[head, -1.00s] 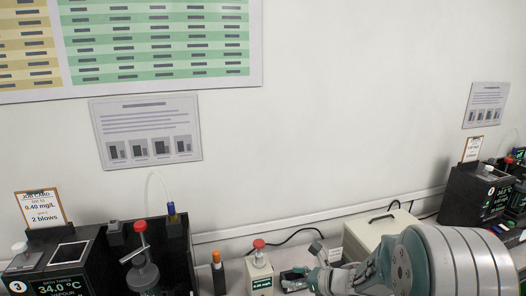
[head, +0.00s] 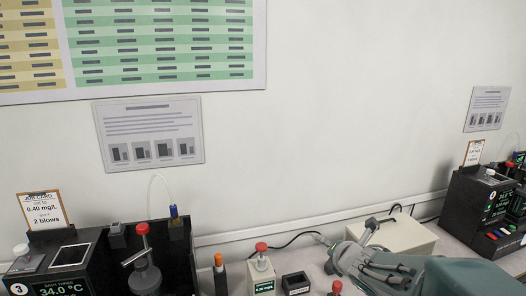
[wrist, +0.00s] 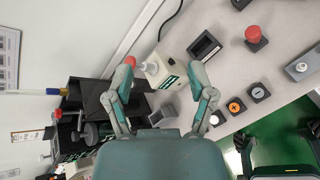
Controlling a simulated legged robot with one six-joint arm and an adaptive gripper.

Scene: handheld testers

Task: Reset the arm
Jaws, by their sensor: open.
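My gripper (head: 348,232) is at the lower right of the head view, its fingers spread apart with nothing between them. It is over the bench, right of a small white box (head: 262,277) with a red knob and a green display. In the wrist view both fingers of my gripper (wrist: 163,72) are apart, and the white box (wrist: 178,62) shows beyond and between them. I cannot tell the exact gap to it. My forearm covers part of the bench at the lower right.
A small black tray (head: 296,283) and a large cream case (head: 400,238) are near my gripper. Another tester (head: 480,200) is at the right. The wrist view shows a red button (wrist: 256,37).

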